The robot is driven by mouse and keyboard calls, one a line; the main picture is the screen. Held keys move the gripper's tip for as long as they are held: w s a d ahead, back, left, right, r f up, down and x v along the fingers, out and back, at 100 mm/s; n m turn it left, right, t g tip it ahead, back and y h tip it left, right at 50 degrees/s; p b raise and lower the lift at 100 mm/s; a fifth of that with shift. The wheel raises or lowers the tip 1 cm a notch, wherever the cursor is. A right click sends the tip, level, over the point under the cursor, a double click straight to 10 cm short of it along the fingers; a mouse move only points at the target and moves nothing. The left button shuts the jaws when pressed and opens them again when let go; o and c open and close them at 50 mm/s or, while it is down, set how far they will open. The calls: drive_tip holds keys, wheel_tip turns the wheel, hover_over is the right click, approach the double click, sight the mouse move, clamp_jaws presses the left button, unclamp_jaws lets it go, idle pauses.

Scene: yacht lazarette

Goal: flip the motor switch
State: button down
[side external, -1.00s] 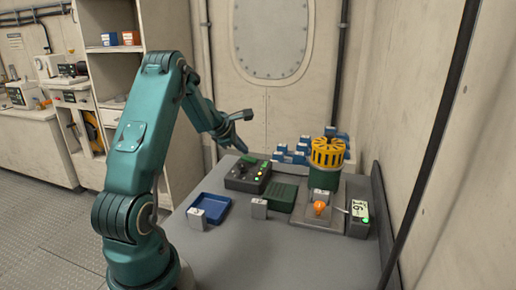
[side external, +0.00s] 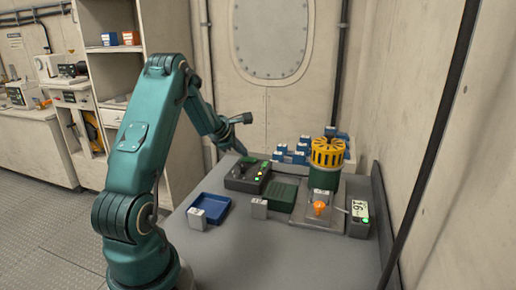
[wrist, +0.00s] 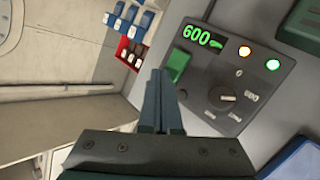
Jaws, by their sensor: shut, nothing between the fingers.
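A dark control box (side external: 247,176) stands on the bench below my gripper. No legible label names the motor switch. My gripper (side external: 240,149) is above the box's far edge, pointing down. In the wrist view its shut, empty fingers (wrist: 162,73) are just left of the rocker; I cannot tell if they touch it.
A yellow-topped green device (side external: 326,165) with an orange part (side external: 320,208) stands to the right, beside a small readout box (side external: 359,215). A blue tray (side external: 209,208), a grey block (side external: 259,208) and a green ribbed block (side external: 281,195) are nearby. The front bench is clear.

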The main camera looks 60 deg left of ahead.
sight(245, 159)
idle(0.4)
drive_tip(key=shift+w+r, duration=0.1)
drive_tip(key=shift+r, duration=0.65)
drive_tip(key=shift+w+d+r, duration=0.15)
drive_tip(key=shift+d+r, duration=0.05)
drive_tip(key=shift+r, duration=1.05)
drive_tip(key=shift+w+d+r, duration=0.1)
drive_tip(key=shift+d+r, duration=0.05)
drive_tip(key=shift+r, duration=1.1)
